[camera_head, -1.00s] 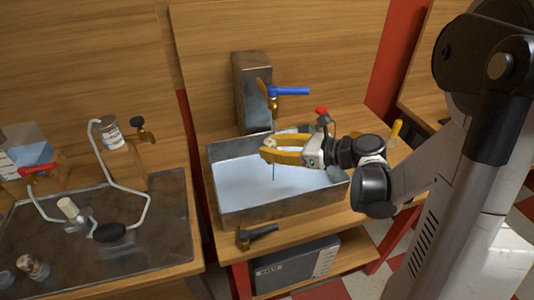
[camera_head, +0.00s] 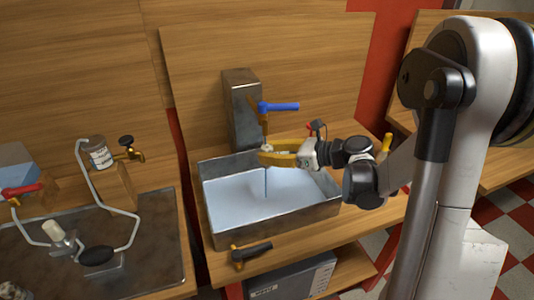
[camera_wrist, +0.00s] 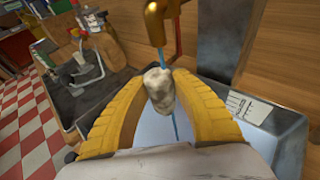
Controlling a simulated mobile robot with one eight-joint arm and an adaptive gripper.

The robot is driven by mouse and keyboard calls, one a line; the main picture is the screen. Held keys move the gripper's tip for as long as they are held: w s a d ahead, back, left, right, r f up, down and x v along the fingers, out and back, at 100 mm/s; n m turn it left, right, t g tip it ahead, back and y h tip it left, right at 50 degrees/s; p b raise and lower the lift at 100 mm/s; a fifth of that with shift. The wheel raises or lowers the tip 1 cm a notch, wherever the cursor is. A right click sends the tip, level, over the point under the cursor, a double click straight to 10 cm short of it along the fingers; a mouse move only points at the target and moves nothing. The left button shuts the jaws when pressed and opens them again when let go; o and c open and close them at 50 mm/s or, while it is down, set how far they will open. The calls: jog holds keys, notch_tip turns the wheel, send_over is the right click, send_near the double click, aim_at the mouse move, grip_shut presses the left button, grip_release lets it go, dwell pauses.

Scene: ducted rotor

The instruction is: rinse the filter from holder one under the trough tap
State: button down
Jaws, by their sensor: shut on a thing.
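My gripper (camera_wrist: 160,92) is shut on a pale, lumpy filter (camera_wrist: 159,88), held between its yellow fingers. In the head view, my gripper (camera_head: 266,153) is over the trough (camera_head: 218,228), just under the brass tap (camera_head: 264,125) with its blue lever. The tap (camera_wrist: 155,22) also shows above the filter in the wrist view. A thin blue water stream (camera_head: 266,182) runs from the tap at the filter and on down into the trough. The filter is mostly hidden by the fingers in the head view. I cannot see which holder it came from.
A grey metal block (camera_head: 240,110) stands behind the trough. A black-handled valve (camera_head: 250,252) is on the front bench edge.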

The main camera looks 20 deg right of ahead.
jog(key=shift+d, duration=0.1)
dwell(0.3)
jog(key=shift+s+d, duration=0.3)
jog(key=shift+d, duration=0.1)
jog(key=shift+a, duration=0.15)
jog(key=shift+w+a, duration=0.3)
jog(key=shift+a, duration=0.1)
jog(key=shift+d, duration=0.1)
jog(key=shift+s+d+b, duration=0.3)
jog(key=shift+s+d, duration=0.05)
jog(key=shift+d, duration=0.1)
jog(key=shift+a, duration=0.1)
jog(key=shift+w+a, duration=0.35)
jog(key=shift+a, duration=0.1)
jog(key=shift+d, duration=0.15)
